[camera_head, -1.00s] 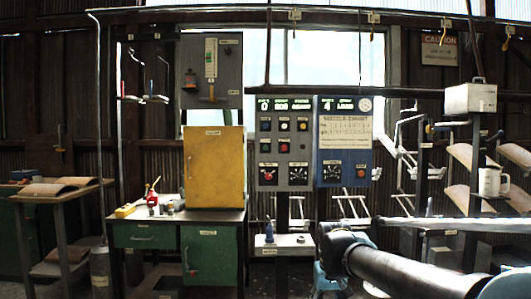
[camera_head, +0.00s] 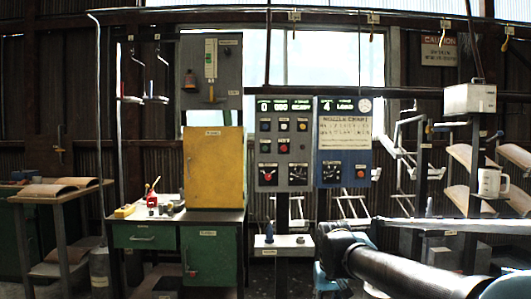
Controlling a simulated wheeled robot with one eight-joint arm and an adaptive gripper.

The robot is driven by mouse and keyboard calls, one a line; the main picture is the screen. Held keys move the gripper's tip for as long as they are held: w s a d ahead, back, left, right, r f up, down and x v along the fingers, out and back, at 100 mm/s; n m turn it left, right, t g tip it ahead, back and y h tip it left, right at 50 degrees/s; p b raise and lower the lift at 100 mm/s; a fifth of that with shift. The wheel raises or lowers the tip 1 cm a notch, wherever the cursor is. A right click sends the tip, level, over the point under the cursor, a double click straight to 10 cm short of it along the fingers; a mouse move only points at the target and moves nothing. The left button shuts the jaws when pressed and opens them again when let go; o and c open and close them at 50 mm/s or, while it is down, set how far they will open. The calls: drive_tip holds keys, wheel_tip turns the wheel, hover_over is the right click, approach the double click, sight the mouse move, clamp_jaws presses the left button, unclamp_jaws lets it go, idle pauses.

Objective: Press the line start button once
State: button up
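A grey control panel (camera_head: 284,143) stands at the centre of the head view, with lit green displays on top. It carries rows of small coloured buttons, among them a red button (camera_head: 284,145), and dials at the bottom. The labels are too small to read, so I cannot tell which is the line start button. A blue panel (camera_head: 343,140) with a nozzle chart, a dial and a red button (camera_head: 360,171) adjoins it on the right. My black arm crosses the lower right.
A yellow cabinet (camera_head: 213,168) stands on a green workbench (camera_head: 145,236) left of the panels. A small shelf (camera_head: 284,240) with a blue bottle (camera_head: 269,232) is below the panel. Racks and a white mug (camera_head: 489,182) are on the right. Hooks hang from the overhead rail.

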clamp_jaws()
idle(1.0)
